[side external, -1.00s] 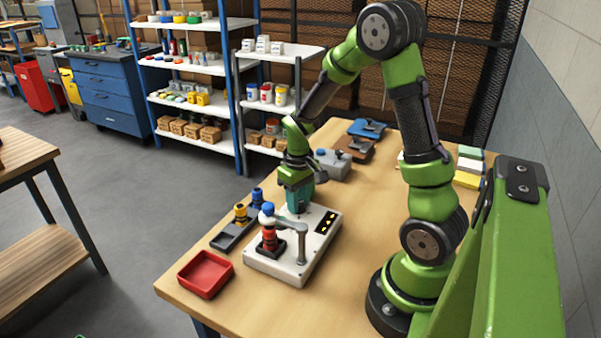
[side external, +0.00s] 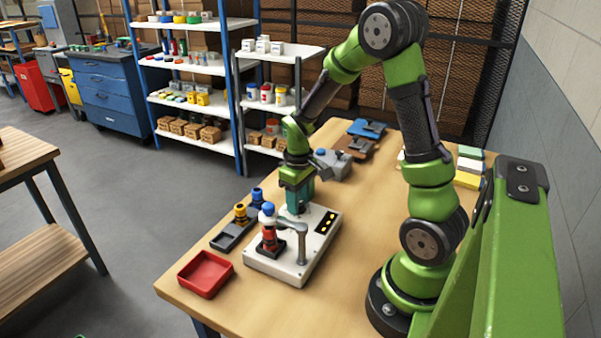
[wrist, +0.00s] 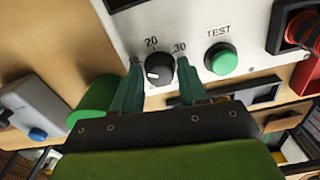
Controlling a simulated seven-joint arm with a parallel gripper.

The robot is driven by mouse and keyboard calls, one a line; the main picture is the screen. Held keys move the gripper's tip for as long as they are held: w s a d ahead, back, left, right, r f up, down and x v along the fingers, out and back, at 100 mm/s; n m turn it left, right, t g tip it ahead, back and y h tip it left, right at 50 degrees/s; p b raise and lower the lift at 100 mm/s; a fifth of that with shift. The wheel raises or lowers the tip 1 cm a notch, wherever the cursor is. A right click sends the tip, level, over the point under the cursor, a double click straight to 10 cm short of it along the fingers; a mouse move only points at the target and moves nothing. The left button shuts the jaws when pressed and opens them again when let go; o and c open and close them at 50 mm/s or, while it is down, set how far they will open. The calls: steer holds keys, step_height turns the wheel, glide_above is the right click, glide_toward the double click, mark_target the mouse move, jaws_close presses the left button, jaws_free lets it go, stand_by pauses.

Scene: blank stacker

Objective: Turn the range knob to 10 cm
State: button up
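The range knob (wrist: 159,70) is a round black dial with a white pointer mark on the white panel (wrist: 218,22). Its mark points to the left side, roughly toward the partly hidden 10 label; 20 and 30 are readable above it and to its right. My gripper (wrist: 160,66) has its teal fingers on either side of the knob, with small gaps, so it looks open around it. In the side view my gripper (side external: 299,208) points down at the back of the white tester (side external: 268,268); the knob is hidden there.
A green TEST button (wrist: 221,59) sits right of the knob. A post with an arm (side external: 301,245) and a red cylinder (side external: 270,240) stand on the tester's front. A red tray (side external: 206,274) and dark holder (side external: 228,238) lie left.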

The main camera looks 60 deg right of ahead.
steer(key=shift+o, duration=1.2)
steer(key=shift+r, duration=0.1)
step_height(320, 180, up, 17)
